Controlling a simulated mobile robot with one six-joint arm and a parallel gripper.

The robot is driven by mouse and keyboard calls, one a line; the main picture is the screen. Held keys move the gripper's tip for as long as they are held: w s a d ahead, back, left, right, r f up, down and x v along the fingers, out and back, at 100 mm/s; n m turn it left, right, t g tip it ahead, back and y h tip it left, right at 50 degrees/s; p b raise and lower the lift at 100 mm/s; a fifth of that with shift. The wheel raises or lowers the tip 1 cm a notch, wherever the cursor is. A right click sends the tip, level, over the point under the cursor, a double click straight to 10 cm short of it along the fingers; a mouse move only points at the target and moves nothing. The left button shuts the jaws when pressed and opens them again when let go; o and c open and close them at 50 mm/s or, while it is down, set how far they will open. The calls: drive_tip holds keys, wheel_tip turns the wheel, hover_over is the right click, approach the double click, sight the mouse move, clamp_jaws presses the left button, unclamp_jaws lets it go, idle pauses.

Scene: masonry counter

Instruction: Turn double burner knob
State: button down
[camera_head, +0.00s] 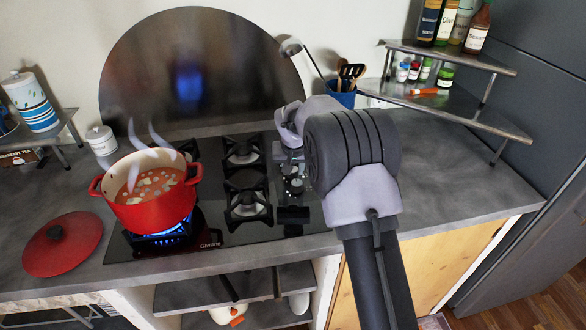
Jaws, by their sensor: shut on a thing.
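The black stove top (215,232) is set into the grey counter, with its control knobs (294,186) in a column along its right side. My gripper (291,160) points down over the far part of this column and is shut on a knob there. The held knob is mostly hidden by the gripper and my wrist, so I cannot make out its marking or its angle. The front left burner (172,234) burns with a blue flame under a red pot (150,207) of steaming soup.
A red lid (63,246) lies on the counter at the left. A blue utensil holder (341,95) stands behind my arm. A corner shelf (455,112) with bottles and jars is at the right. The counter right of my arm is clear.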

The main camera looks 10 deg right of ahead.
drive_tip(key=shift+n+p, duration=0.3)
drive_tip(key=shift+d+r+n+y+p, duration=0.1)
drive_tip(key=shift+n+y+p, duration=0.4)
drive_tip(key=shift+n+p, duration=0.35)
drive_tip(key=shift+d+n+y, duration=0.1)
drive_tip(key=shift+n+y, duration=0.7)
drive_tip(key=shift+n, duration=1.25)
drive_tip(key=shift+n+g, duration=0.3)
drive_tip(key=c, duration=1)
unclamp_jaws()
